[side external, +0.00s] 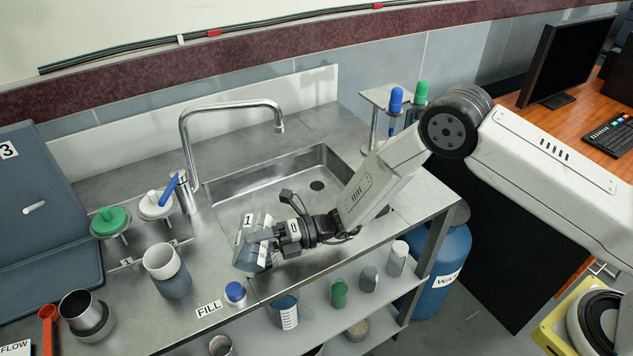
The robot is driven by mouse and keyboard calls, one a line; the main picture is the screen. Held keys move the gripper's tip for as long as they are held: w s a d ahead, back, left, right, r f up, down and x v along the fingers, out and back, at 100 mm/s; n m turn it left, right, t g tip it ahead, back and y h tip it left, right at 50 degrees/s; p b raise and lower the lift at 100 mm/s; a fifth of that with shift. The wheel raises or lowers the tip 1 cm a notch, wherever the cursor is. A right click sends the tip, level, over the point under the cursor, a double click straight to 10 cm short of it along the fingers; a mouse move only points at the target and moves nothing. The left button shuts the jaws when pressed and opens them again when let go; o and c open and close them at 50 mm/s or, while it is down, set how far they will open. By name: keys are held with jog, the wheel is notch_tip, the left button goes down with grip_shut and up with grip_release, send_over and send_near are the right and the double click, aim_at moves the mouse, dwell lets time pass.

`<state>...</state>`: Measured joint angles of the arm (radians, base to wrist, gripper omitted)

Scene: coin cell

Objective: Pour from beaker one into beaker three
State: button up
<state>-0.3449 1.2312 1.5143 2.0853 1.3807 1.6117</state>
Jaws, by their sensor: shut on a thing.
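A metal cup (88,318) stands further left. I cannot read a 3 on either vessel, so I cannot tell which is beaker three. A sign with a 3 (8,150) is on the blue-grey case.
A tall faucet (186,135) arches over the sink (330,160). The lower shelf (262,335) holds several vessels.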

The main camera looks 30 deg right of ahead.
jog(key=shift+r+m, duration=0.15)
jog(key=shift+m, duration=0.15)
dwell(0.5)
jog(key=shift+f+n, duration=0.25)
jog(key=shift+n, duration=0.25)
jog(key=shift+r+n+h, duration=0.3)
jog(key=shift+n+h, duration=0.1)
jog(key=shift+n, duration=0.2)
jog(key=shift+s+f+n, duration=0.1)
jog(key=shift+f+n, duration=0.05)
jog(key=shift+n, duration=0.35)
jog(key=shift+f+n+h, duration=0.35)
jog(key=shift+n+h, duration=0.05)
jog(key=shift+r+n, duration=0.1)
jog(key=shift+n, duration=0.2)
